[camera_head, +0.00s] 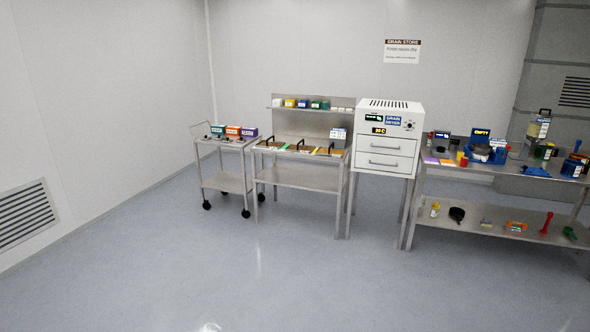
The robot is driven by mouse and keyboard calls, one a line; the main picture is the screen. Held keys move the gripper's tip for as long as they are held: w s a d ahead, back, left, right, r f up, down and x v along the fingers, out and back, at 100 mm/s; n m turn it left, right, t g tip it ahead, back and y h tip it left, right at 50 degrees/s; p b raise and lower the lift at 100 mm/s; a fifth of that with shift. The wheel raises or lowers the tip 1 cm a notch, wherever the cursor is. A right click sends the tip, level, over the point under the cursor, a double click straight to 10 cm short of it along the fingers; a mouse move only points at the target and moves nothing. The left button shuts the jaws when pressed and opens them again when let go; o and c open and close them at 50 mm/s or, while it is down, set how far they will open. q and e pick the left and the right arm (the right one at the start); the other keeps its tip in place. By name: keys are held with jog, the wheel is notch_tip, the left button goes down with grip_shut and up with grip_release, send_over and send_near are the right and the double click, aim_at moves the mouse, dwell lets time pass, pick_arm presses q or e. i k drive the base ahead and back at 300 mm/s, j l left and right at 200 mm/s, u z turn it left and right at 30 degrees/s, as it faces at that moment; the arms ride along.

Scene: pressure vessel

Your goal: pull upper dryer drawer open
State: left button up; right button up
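The grain dryer (389,137) is a white box on metal legs, standing across the room right of the picture's middle. It has a vented top, a small display, a knob and two drawers with grey bar handles. The upper drawer (387,144) looks shut, flush with the front. The lower drawer (385,161) below it also looks shut. Neither of my grippers shows in the head view.
Left of the dryer stand a metal shelf bench (303,177) with trays and boxes, and a wheeled cart (226,182). A long metal table (480,226) with tools stands at right. The grey floor (270,285) in front is clear.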

aim_at(386, 139)
jog(key=i, duration=1)
jog(key=i+z, duration=0.1)
jog(key=i, duration=0.9)
jog(key=i+j, duration=0.15)
jog(key=i, duration=0.85)
jog(key=i+j, duration=0.1)
jog(key=i, duration=0.9)
jog(key=z, duration=0.05)
